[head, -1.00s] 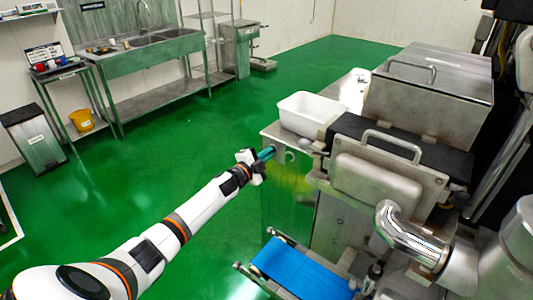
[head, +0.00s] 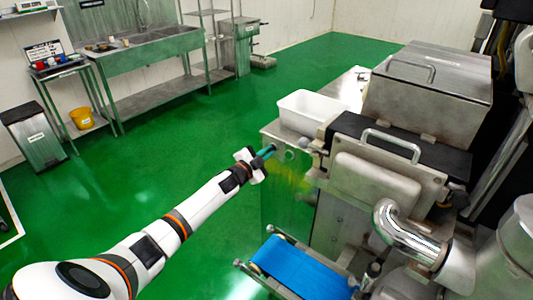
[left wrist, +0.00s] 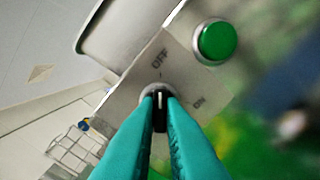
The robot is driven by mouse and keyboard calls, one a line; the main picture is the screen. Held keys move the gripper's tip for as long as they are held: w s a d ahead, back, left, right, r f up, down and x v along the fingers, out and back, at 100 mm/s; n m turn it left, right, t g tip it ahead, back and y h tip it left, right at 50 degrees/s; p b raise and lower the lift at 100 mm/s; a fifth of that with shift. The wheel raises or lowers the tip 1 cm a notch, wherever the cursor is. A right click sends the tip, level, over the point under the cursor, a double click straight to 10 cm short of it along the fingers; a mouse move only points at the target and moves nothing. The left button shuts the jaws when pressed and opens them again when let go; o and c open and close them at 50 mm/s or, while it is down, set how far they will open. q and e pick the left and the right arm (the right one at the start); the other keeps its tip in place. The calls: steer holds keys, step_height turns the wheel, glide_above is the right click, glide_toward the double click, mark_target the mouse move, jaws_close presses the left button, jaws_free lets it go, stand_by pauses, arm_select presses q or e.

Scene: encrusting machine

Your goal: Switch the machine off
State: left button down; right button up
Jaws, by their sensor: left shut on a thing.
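The machine (head: 430,72) stands at the right in the head view. My left gripper (head: 268,151) is at the upper part of its metal side panel. In the left wrist view, the teal fingers of my left gripper (left wrist: 161,112) are shut on a black rotary switch (left wrist: 160,97) with a white pointer line. OFF and ON are printed beside the switch. The pointer line points up in that view, roughly toward the OFF label (left wrist: 160,60). A green round button (left wrist: 215,41) sits beside the switch. The fingers cover part of the switch. My right gripper is not in view.
A white tub (head: 308,112) stands on the machine just above the panel. A blue conveyor belt (head: 300,270) juts out below. Green floor left of the machine is clear. A steel sink (head: 150,50) and a bin (head: 33,137) stand far left.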

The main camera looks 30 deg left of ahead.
arm_select(q)
steer(key=c, duration=1.5)
jaws_free()
steer(key=shift+a, duration=0.1)
steer(key=shift+s, duration=0.1)
steer(key=shift+s+a+b, duration=0.15)
steer(key=shift+s+b, duration=0.35)
steer(key=shift+s, duration=1.45)
steer(key=shift+s+a+b, duration=0.15)
steer(key=shift+s+b, duration=0.3)
steer(key=shift+s, duration=1.55)
steer(key=shift+s+a+b, duration=0.15)
steer(key=shift+s+b, duration=0.35)
steer(key=shift+s, duration=1.45)
steer(key=shift+f, duration=0.1)
